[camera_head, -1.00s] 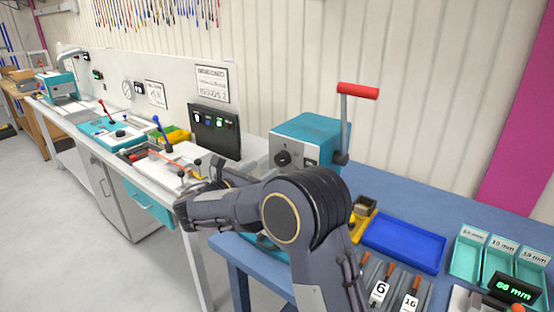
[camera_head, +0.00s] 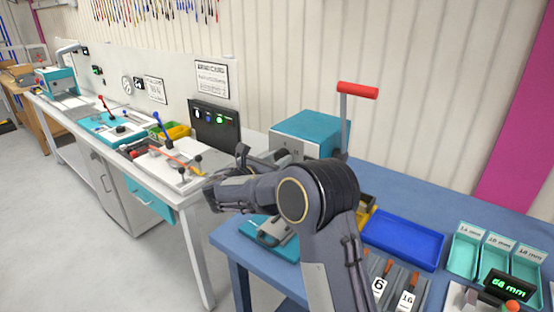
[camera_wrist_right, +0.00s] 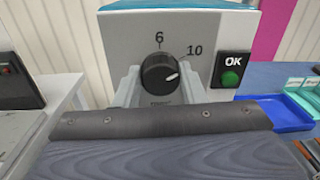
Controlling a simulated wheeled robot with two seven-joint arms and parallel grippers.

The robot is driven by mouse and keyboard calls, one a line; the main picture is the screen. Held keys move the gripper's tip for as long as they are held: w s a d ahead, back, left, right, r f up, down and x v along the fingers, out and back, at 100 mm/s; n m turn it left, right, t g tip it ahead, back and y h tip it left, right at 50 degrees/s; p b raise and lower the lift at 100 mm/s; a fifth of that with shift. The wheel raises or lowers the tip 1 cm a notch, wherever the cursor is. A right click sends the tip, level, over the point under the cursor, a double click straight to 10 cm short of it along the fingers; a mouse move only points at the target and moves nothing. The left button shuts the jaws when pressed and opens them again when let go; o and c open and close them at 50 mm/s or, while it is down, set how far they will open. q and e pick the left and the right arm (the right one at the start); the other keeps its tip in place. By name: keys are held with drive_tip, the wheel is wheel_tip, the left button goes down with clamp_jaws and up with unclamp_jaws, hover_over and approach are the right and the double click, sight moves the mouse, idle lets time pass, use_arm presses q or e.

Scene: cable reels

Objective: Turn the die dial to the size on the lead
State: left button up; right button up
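The die dial (camera_wrist_right: 160,73) is a round black knob on the pale front of the teal-topped press (camera_head: 311,125). Its white pointer is turned to the right, toward the 10 mark; a 6 is printed above it. My right gripper (camera_wrist_right: 159,85) has one finger on each side of the dial, spread apart; I cannot tell whether they touch it. In the head view my right gripper (camera_head: 262,158) is in front of the press and hides the dial. An orange lead (camera_head: 178,160) lies on the left bench; no size on it is readable. My left gripper is out of view.
The press has a red-handled lever (camera_head: 357,90) and an OK panel with a green button (camera_wrist_right: 231,78). A blue tray (camera_head: 403,240), tools tagged 6 and 16, teal bins (camera_head: 464,250) and a green-lit display (camera_head: 507,287) are on the blue table at right.

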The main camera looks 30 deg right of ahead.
drive_tip(key=c, duration=0.4)
drive_tip(key=m+b, duration=1.1)
drive_tip(key=b, duration=0.1)
drive_tip(key=shift+s+f+m+y+b, duration=0.1)
drive_tip(key=shift+s+m+y+b, duration=0.1)
drive_tip(key=shift+m+y+b, duration=0.15)
drive_tip(key=shift+c, duration=0.2)
drive_tip(key=o, duration=1)
